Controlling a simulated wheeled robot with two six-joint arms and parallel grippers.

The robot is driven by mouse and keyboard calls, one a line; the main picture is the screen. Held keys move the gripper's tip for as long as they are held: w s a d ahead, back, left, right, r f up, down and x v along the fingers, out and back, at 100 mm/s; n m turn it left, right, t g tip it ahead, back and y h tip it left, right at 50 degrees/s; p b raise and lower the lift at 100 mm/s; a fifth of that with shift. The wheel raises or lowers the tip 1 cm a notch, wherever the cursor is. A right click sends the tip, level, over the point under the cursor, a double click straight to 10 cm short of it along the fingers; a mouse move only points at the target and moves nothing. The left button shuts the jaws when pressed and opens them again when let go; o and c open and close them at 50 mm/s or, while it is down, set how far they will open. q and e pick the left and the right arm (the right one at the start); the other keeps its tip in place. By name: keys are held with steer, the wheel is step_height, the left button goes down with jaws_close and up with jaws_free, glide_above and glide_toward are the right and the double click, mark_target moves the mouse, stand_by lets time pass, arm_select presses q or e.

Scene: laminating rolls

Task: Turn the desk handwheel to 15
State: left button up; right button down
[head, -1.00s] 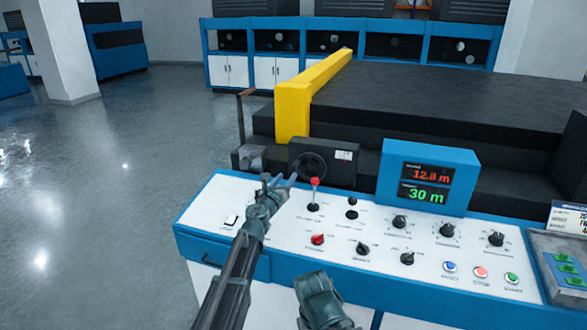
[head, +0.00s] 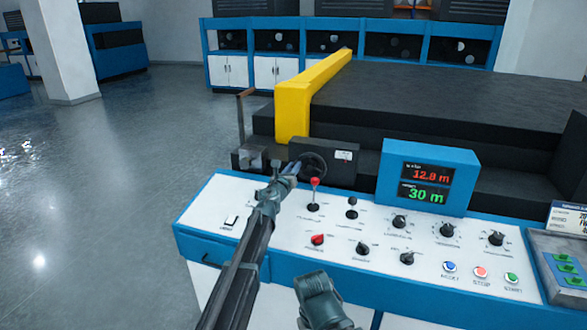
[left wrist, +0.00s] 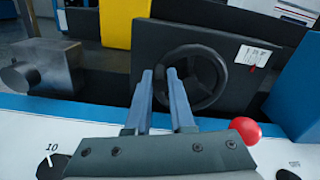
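The black handwheel (head: 320,165) stands on a dark panel behind the white-topped desk, its lower left partly hidden by my left gripper (head: 291,168). In the left wrist view the handwheel (left wrist: 219,75) shows as a ring with a dark hub, beyond and right of the fingertips. My left gripper (left wrist: 159,72) is open, with a narrow empty gap between its two blue-grey fingers. The right fingertip overlaps the wheel's left rim in the picture; I cannot tell whether it touches. No scale reading on the wheel can be made out. My right gripper's fingers do not show.
A red-knobbed lever (head: 314,184) stands close below the wheel. The blue display box (head: 460,152) reads 12.8 m and 30 m. A grey metal block (left wrist: 42,72) lies left of the wheel panel.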

mark_target(306, 195)
arm_select(q)
jaws_close()
